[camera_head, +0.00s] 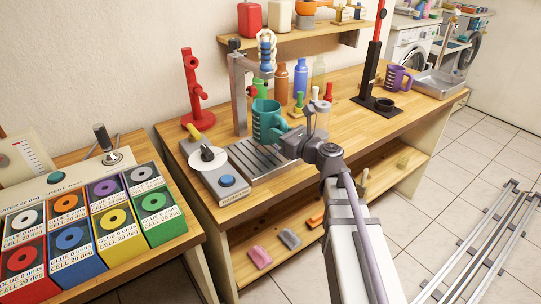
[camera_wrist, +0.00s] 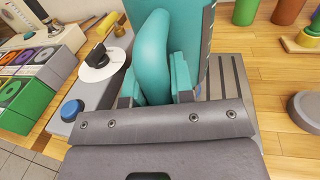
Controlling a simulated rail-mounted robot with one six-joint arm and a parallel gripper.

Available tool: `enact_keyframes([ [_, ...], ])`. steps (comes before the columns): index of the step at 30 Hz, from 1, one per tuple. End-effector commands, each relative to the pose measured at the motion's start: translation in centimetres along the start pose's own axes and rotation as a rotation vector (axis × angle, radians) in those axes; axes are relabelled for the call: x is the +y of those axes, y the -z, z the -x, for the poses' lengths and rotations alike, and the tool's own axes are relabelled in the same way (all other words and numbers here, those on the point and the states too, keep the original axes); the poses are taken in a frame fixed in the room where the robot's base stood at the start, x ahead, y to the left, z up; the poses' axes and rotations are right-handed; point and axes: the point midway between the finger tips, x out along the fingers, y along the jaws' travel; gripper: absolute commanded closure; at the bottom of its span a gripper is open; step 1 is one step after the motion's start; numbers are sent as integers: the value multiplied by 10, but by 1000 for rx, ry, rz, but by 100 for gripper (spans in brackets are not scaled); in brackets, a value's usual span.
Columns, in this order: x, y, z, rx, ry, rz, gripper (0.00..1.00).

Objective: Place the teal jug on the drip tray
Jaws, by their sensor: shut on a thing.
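The teal jug (camera_head: 267,117) is upright at the far part of the slatted drip tray (camera_head: 250,164), close to the grey stand's post. I cannot tell whether its base touches the slats. My gripper (camera_head: 291,143) is to the right of the jug in the head view. In the wrist view my gripper (camera_wrist: 157,92) is shut on the handle of the teal jug (camera_wrist: 153,55), with one finger on each side. The drip tray's slats (camera_wrist: 238,98) show to the right of the jug there; the jug's base is hidden.
A grey dispenser base (camera_head: 219,176) with a blue button and dial adjoins the tray's left. The grey stand (camera_head: 238,95) with a coiled hose rises behind. Bottles (camera_head: 300,78) stand behind the jug; a purple mug (camera_head: 397,79) is farther right.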

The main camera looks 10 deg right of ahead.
Motion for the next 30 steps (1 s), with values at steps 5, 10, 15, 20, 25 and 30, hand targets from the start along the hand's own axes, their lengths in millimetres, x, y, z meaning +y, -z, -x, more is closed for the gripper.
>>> enact_keyframes([
  [5, 0, 16, 0, 0, 0, 0, 100],
  [10, 0, 48, 0, 0, 0, 0, 100],
  [15, 0, 42, 0, 0, 0, 0, 100],
  [20, 0, 46, 0, 0, 0, 0, 100],
  [25, 0, 45, 0, 0, 0, 0, 64],
  [30, 0, 45, 0, 0, 0, 0, 52],
])
